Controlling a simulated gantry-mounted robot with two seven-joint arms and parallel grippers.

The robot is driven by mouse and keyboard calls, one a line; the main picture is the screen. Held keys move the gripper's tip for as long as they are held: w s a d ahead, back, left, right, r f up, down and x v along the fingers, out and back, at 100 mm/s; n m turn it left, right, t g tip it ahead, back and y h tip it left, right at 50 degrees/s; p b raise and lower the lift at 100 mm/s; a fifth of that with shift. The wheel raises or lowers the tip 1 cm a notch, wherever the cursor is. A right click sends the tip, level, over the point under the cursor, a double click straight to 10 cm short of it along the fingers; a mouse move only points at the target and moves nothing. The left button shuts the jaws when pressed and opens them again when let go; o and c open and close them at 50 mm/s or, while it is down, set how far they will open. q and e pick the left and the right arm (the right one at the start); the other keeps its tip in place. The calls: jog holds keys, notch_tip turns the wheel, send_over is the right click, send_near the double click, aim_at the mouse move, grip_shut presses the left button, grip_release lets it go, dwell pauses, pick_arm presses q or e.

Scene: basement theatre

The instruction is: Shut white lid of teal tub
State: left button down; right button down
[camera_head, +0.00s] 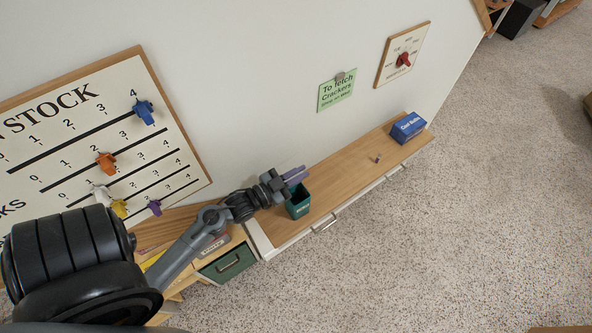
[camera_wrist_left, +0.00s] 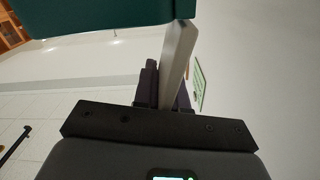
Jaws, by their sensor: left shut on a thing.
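The teal tub (camera_head: 299,207) stands on the wooden counter, close to the wall. It also shows in the left wrist view (camera_wrist_left: 95,14) as a dark teal face across the top. My left gripper (camera_head: 295,176) is at the tub's upper edge on the wall side. In the left wrist view its dark purple fingers (camera_wrist_left: 163,88) are shut on a thin, pale slab, the white lid (camera_wrist_left: 180,52). The lid reaches up to the tub's edge and stands at an angle to it, raised. In the head view the gripper mostly hides the lid. My right gripper is not in view.
The wooden counter (camera_head: 345,180) is clear to the right of the tub, apart from a tiny object (camera_head: 378,158) and a blue box (camera_head: 408,127) at the far end. A green drawer (camera_head: 228,263) is at lower left. The stock board (camera_head: 95,130) hangs on the wall.

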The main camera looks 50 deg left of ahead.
pick_arm(q)
jog(key=shift+d+f+m, duration=0.15)
jog(key=shift+d+m, duration=0.4)
jog(key=shift+m, duration=0.45)
jog(key=c, duration=1.3)
grip_release()
jog(key=shift+o, duration=0.2)
jog(key=shift+s, duration=0.1)
